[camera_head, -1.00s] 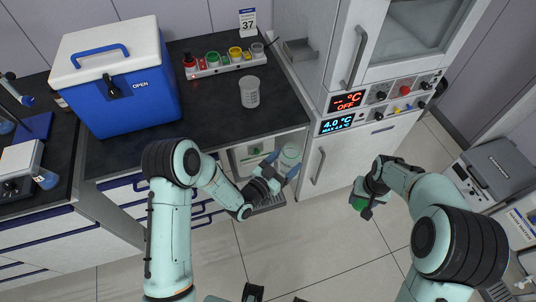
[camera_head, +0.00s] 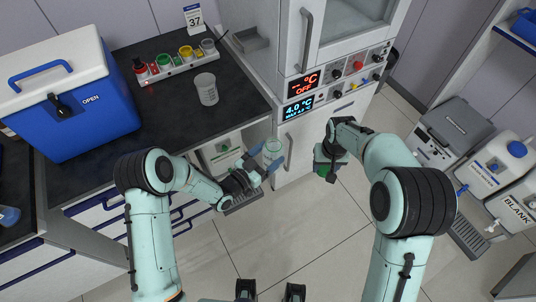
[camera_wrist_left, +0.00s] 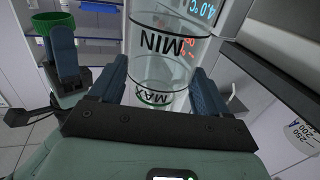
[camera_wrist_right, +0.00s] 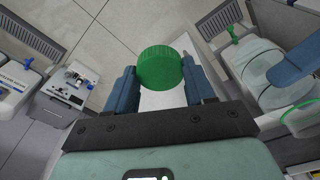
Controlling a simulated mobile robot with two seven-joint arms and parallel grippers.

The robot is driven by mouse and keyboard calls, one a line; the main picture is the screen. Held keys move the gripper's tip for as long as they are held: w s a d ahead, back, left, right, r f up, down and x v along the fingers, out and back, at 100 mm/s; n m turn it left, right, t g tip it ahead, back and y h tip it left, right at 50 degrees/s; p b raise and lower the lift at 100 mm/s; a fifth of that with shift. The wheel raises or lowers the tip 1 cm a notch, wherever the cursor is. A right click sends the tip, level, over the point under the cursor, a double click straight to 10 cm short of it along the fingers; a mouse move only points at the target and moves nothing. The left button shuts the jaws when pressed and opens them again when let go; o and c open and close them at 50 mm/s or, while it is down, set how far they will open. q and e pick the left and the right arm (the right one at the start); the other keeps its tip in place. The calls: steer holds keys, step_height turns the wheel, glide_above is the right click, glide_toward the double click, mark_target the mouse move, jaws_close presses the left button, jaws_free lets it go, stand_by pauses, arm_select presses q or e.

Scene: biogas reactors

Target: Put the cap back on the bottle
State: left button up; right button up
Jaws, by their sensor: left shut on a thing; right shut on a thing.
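My left gripper (camera_head: 265,163) is shut on a clear bottle (camera_head: 272,148) and holds it in the air in front of the fridge. In the left wrist view the bottle (camera_wrist_left: 160,62) sits between the blue fingers and shows MIN and MAX marks. My right gripper (camera_head: 328,160) is shut on the green cap (camera_head: 321,170), to the right of the bottle and apart from it. In the right wrist view the ribbed cap (camera_wrist_right: 159,68) is between the fingertips, and the bottle (camera_wrist_right: 258,68) is at the right. The cap also shows in the left wrist view (camera_wrist_left: 52,18).
The fridge (camera_head: 300,135) stands behind the grippers. White canisters (camera_head: 495,165) are at the far right. Floor in front is clear.

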mark_target(274, 141)
arm_select(q)
steer(key=shift+r, duration=0.1)
arm_select(e)
steer(key=w+a+r+n, duration=0.1)
steer(key=a+r, duration=0.3)
steer(key=a, duration=0.1)
steer(key=w+a+r+n, duration=0.1)
steer(key=w+a+r, duration=0.1)
steer(key=a+r, duration=0.2)
steer(key=w+a+r+n, duration=0.1)
steer(key=w+a+r, duration=0.1)
steer(key=a+r, duration=0.3)
steer(key=shift+a+r+t+y, duration=0.1)
steer(key=shift+a+t+y, duration=0.25)
steer(key=shift+a, duration=0.95)
steer(key=shift+f, duration=2)
steer(key=shift+s, duration=0.1)
steer(key=shift+f, duration=0.9)
steer(key=shift+f, duration=0.55)
